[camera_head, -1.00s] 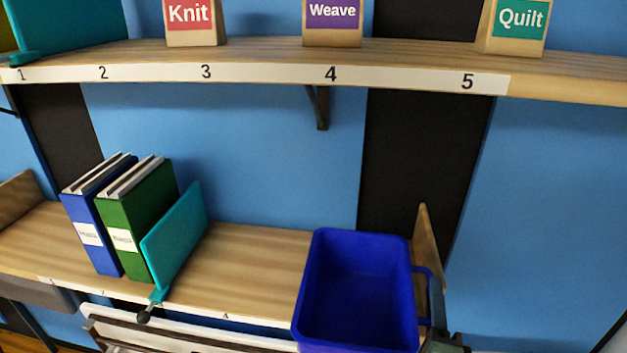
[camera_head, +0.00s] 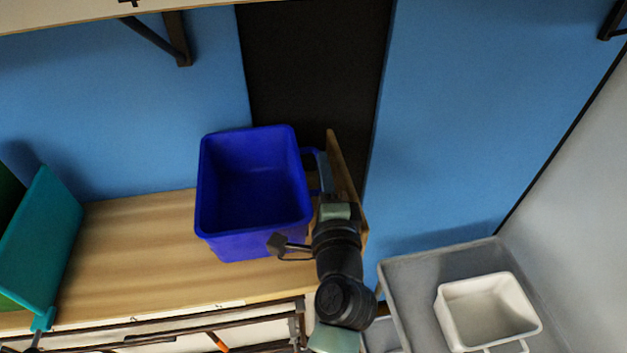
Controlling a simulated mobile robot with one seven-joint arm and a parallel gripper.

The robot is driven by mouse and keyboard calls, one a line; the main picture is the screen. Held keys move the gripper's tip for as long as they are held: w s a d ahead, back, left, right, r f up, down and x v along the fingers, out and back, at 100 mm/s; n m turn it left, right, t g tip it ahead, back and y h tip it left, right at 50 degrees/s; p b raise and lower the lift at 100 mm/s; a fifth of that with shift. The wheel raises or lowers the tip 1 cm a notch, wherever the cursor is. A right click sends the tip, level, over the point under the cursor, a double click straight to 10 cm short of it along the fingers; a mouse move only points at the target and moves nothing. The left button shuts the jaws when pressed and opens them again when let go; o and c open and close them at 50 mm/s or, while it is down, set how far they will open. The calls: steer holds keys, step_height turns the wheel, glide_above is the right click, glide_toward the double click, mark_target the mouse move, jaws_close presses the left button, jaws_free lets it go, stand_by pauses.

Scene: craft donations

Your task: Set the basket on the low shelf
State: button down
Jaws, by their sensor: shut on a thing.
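The blue basket (camera_head: 250,185) is upright and looks empty, at the right end of the low wooden shelf (camera_head: 150,235). Its base is hidden, so I cannot tell whether it rests on the shelf or hangs just above it. My gripper (camera_head: 322,178) is shut on the handle at the basket's right side. My arm reaches up from the lower right and hides part of the shelf's end.
A wooden end panel (camera_head: 340,165) stands close to the right of my gripper. A teal divider (camera_head: 38,245) stands at the left, with clear shelf between it and the basket. A grey surface (camera_head: 410,275) with a white bin (camera_head: 487,312) lies at lower right. The upper shelf (camera_head: 60,15) runs overhead.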

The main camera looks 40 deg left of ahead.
steer(key=shift+w+a+f+b, duration=0.1)
steer(key=shift+f+b, duration=0.45)
steer(key=shift+f, duration=2.25)
steer(key=shift+f, duration=0.2)
steer(key=c, duration=0.9)
jaws_free()
